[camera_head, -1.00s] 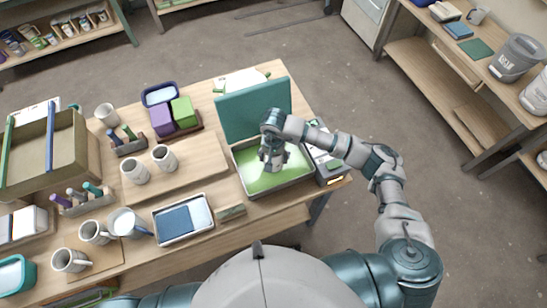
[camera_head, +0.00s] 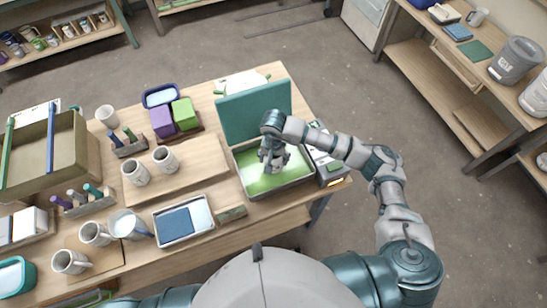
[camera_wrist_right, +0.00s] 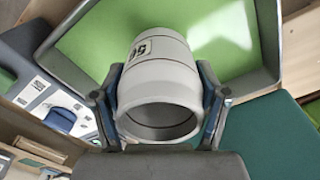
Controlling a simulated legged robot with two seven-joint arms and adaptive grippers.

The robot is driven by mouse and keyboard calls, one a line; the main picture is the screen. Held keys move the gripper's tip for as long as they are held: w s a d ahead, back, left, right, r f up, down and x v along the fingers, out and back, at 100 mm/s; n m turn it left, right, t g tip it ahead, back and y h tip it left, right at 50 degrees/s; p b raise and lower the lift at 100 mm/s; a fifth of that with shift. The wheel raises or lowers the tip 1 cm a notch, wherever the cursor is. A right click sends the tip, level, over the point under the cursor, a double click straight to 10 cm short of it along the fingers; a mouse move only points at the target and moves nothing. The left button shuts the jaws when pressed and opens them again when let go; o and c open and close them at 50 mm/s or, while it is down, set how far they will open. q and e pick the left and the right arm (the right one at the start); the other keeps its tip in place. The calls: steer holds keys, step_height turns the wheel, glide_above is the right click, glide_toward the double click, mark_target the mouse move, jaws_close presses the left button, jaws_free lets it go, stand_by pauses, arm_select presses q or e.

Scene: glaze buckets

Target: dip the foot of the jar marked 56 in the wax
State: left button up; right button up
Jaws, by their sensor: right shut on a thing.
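My right gripper (camera_head: 272,158) is shut on a pale grey jar and holds it over the wax pan. In the right wrist view the jar (camera_wrist_right: 160,78) sits between both fingers, its open mouth toward the camera and its foot toward the wax. A dark mark on its side looks like 56, seen at an angle. The green wax (camera_head: 262,184) fills a grey-rimmed pan (camera_head: 283,190) with a raised teal lid (camera_head: 240,117). I cannot tell whether the foot touches the wax. My left gripper is not in view.
Two grey mugs (camera_head: 136,173) (camera_head: 165,159) stand on a board left of the pan. A tray with a blue pad (camera_head: 183,221) lies nearer me. Purple and green blocks (camera_head: 185,114) stand at the back. A grey device (camera_head: 329,168) sits right of the pan.

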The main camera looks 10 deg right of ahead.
steer(key=shift+r, duration=0.15)
stand_by(0.4)
steer(key=shift+r+p, duration=1.4)
steer(key=shift+r, duration=2.25)
